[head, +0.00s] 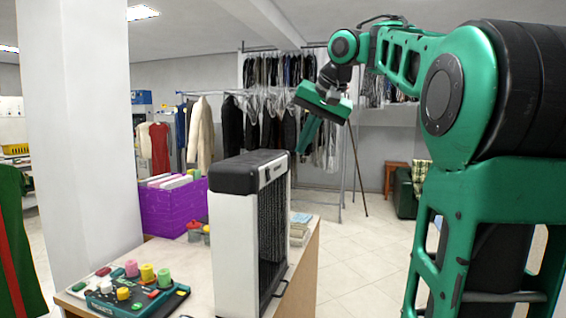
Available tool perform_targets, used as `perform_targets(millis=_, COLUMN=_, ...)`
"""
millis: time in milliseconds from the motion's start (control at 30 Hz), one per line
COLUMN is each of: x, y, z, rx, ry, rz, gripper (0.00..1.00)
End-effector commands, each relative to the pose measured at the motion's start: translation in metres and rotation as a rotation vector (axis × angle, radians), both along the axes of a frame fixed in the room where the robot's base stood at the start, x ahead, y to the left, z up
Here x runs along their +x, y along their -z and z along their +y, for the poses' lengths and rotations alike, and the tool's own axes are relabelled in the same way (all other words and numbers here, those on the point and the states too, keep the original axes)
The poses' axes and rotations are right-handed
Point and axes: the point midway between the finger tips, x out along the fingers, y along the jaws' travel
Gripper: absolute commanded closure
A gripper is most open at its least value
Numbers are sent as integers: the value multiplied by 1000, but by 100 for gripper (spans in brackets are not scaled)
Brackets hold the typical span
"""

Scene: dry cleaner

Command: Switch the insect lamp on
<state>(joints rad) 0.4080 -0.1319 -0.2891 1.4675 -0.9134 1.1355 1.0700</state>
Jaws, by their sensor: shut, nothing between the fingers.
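The insect lamp (232,230) is an upright white box with a black top and a dark grille on its right side. It stands on the table (311,242) in the middle of the head view. No switch can be made out on it, and I cannot tell whether it is lit. My gripper (303,148) is shut and empty. It points down and left, and in the picture its tips are just above the lamp's right top corner. I cannot tell the gap in depth.
A teal device with coloured spools (138,290) lies at the table's front left. A purple crate (172,209) and small red-topped items (194,231) are behind the lamp. Folded cloths (299,231) lie at the right edge. A white pillar (80,120) stands left; the tiled floor right is clear.

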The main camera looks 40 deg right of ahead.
Motion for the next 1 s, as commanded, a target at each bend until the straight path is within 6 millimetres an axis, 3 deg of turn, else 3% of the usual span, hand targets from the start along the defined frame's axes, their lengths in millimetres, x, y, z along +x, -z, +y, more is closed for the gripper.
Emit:
perform_targets(millis=467, x=4, y=7, z=0, rx=0, ry=0, rz=1, gripper=100)
perform_targets(millis=1000, x=56, y=83, z=-2, rx=0, ry=0, rz=4, gripper=100)
